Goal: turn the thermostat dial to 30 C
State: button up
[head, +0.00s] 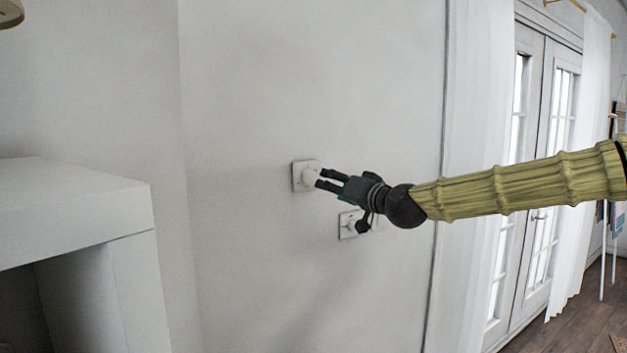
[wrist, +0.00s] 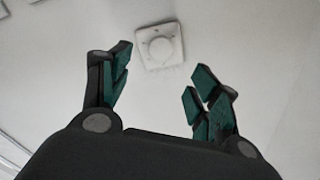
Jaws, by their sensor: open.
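The thermostat dial (head: 311,176) is a round white knob on a square white plate (head: 298,178) fixed to the wall. In the wrist view the dial (wrist: 161,48) shows beyond the fingertips, between the two fingers in the picture. Its marks are too small to read, so its setting cannot be told. My gripper (head: 322,179) is open and empty. In the head view its fingertips are at the dial's right side and overlap its edge; I cannot tell whether they touch. In the wrist view my gripper (wrist: 158,72) has its fingers spread on either side, with the dial apart from them.
A second square wall plate (head: 348,226) with a knob sits lower right, partly hidden by my gripper. White curtains (head: 478,150) and glazed doors (head: 530,180) are at right.

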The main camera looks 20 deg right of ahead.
aim_at(310, 178)
jog(key=shift+p+x, duration=1.4)
jog(key=shift+x, duration=4)
jog(key=c, duration=1.1)
